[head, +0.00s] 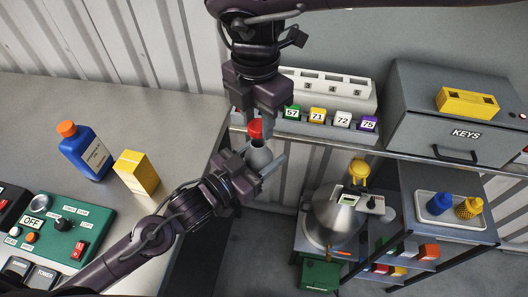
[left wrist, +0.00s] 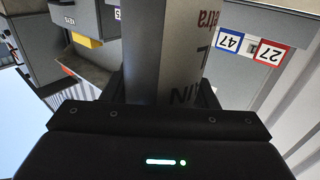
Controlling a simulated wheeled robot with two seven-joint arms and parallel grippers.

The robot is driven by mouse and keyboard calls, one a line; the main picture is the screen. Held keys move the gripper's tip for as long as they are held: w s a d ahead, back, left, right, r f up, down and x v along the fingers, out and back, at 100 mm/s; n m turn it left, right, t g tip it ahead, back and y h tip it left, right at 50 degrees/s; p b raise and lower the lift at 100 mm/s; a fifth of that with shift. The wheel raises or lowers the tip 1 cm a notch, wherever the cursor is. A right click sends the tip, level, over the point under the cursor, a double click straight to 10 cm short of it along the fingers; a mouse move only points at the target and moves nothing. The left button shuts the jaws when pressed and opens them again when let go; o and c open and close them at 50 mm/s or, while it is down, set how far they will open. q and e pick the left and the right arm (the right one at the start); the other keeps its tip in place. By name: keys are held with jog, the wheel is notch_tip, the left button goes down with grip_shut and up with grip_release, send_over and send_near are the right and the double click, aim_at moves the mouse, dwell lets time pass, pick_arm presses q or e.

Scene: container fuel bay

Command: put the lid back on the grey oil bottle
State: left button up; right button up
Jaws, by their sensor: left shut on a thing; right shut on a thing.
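The grey oil bottle (head: 261,156) stands between the fingers of my left gripper (head: 257,165), which is shut on it. In the left wrist view the bottle's grey side (left wrist: 165,50) with dark and red lettering fills the space between the fingers. The red lid (head: 255,127) is directly above the bottle's neck. My right gripper (head: 256,121) comes down from the top and is shut on the lid. The lid is at or very near the bottle's mouth; I cannot tell whether they touch. The lid is not visible in the left wrist view.
A blue bottle with an orange cap (head: 87,152) and a yellow box (head: 136,173) stand on the left counter beside a green control panel (head: 65,228). A shelf with numbered blocks (head: 318,116) and a grey KEYS box (head: 455,115) lies to the right. A metal vessel (head: 334,218) stands below.

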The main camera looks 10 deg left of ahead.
aim_at(259, 165)
jog(key=shift+f, duration=0.1)
dwell(0.6)
jog(key=shift+f, duration=0.8)
jog(key=shift+f, duration=0.55)
jog(key=m, duration=0.5)
jog(key=shift+s, duration=0.1)
jog(key=m, duration=0.6)
jog(key=shift+m, duration=0.4)
jog(key=m, duration=0.8)
jog(key=shift+m, duration=0.4)
jog(key=m, duration=0.6)
jog(key=shift+m, duration=0.4)
